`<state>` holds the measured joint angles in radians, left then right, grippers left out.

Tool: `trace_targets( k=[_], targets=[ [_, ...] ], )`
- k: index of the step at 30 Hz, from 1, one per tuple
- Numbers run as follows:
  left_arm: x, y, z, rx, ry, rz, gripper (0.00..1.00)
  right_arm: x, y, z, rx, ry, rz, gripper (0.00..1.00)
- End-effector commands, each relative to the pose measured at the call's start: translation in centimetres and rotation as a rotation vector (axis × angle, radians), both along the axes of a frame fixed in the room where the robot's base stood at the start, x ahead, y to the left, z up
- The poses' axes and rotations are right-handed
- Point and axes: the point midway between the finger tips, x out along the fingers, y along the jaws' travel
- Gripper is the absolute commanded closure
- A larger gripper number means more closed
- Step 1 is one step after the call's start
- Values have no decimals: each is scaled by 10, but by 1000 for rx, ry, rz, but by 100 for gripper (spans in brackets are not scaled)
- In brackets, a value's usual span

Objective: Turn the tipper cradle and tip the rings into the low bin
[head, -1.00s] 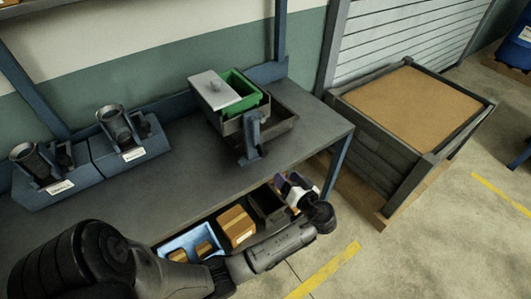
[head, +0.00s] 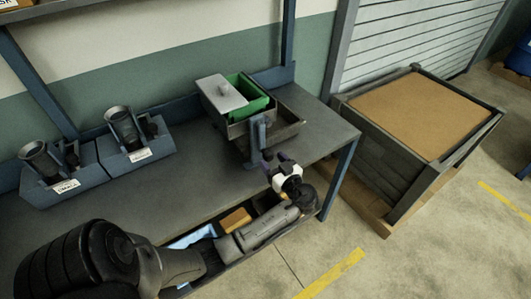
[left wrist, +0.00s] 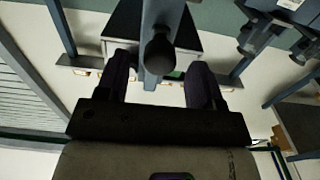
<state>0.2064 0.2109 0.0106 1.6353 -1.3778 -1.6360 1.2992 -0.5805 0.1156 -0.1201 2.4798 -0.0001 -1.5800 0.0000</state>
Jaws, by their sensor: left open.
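The tipper cradle (head: 238,128) stands on the bench and holds a green bin (head: 247,97), with a grey lid (head: 222,94) partly over it. A blue-grey lever (head: 258,133) stands at the cradle's front. A low dark bin (head: 288,131) sits at the cradle's right; its inside is mostly hidden. My left gripper (head: 276,162) is open just in front of the lever, near the bench's front edge. In the left wrist view, a dark round knob (left wrist: 158,54) on a grey bar shows between the open fingers (left wrist: 160,85), apart from both. No rings are visible.
Two blue-grey holders with dark cylinders (head: 55,181) (head: 138,147) stand on the bench's left. Boxes (head: 236,221) sit on the shelf below. A large crate (head: 368,160) stands right of the bench. The bench top (head: 190,170) between is clear.

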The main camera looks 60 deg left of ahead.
Motion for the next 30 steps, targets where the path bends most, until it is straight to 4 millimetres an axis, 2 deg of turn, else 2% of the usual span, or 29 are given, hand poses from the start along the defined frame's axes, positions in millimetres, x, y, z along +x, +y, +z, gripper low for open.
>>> trace_targets(
  k=[3,9,15,24,30],
  targets=[
    [-1,19,1,2,1,0,39,0,-1,0,-3,0,2,57],
    [-3,39,0,1,2,0,39,0,-2,0,-8,0,6,57],
    [-3,47,0,0,1,-1,39,0,-2,0,-8,0,6,57],
    [-3,48,0,-1,2,-1,39,0,-2,0,-7,0,4,57],
    [-3,48,0,-1,2,-1,58,0,-1,0,-2,0,1,57]
  ],
)
